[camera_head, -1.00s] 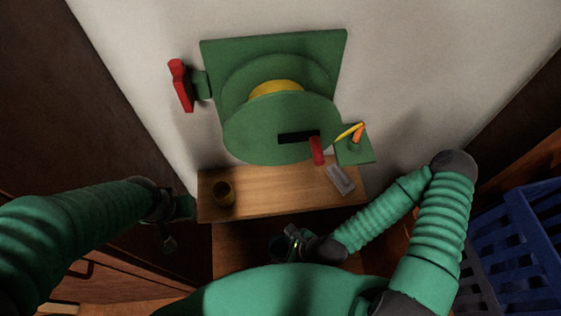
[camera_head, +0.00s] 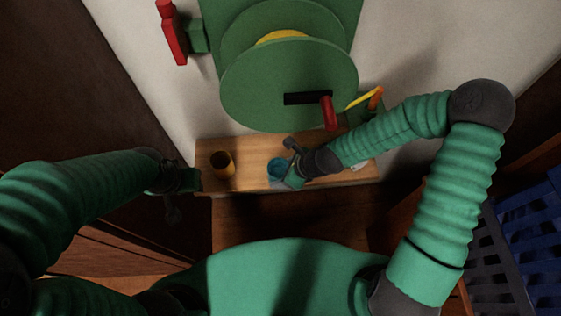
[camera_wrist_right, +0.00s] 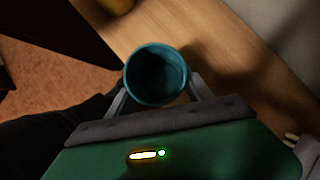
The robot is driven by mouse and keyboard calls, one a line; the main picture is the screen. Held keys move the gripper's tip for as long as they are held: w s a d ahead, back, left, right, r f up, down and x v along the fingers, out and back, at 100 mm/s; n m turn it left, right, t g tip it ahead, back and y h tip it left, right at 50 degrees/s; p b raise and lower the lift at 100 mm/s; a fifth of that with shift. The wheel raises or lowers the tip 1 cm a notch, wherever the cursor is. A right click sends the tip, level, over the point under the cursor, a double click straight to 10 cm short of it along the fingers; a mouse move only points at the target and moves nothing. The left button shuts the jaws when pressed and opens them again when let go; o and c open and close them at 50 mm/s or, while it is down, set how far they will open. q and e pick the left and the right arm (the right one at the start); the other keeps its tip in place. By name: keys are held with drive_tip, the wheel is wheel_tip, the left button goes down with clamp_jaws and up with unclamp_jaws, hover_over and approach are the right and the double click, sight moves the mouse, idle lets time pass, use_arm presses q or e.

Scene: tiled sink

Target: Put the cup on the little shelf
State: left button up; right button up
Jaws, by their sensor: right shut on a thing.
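A teal cup (camera_head: 276,168) is held upright over the wooden shelf (camera_head: 247,163), near its middle. My right gripper (camera_head: 289,166) is shut on it. In the right wrist view the cup (camera_wrist_right: 155,76) sits between the two fingers, its open mouth facing the camera. I cannot tell whether its base touches the shelf. My left gripper (camera_head: 188,180) is just off the shelf's left end; its jaws are too dark and small to read.
A yellow-brown cup (camera_head: 221,166) stands on the shelf's left part. A green reel with a red handle (camera_head: 328,113) hangs on the wall above. A grey item, mostly hidden, lies right of my right gripper. A blue crate (camera_head: 530,225) is at the right.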

sight(280, 162)
drive_tip(key=w, duration=0.4)
drive_tip(key=shift+w+a+f, duration=0.1)
drive_tip(key=shift+w+f, duration=0.1)
drive_tip(key=shift+f, duration=0.2)
drive_tip(key=shift+c, duration=0.7)
drive_tip(key=o, duration=1.5)
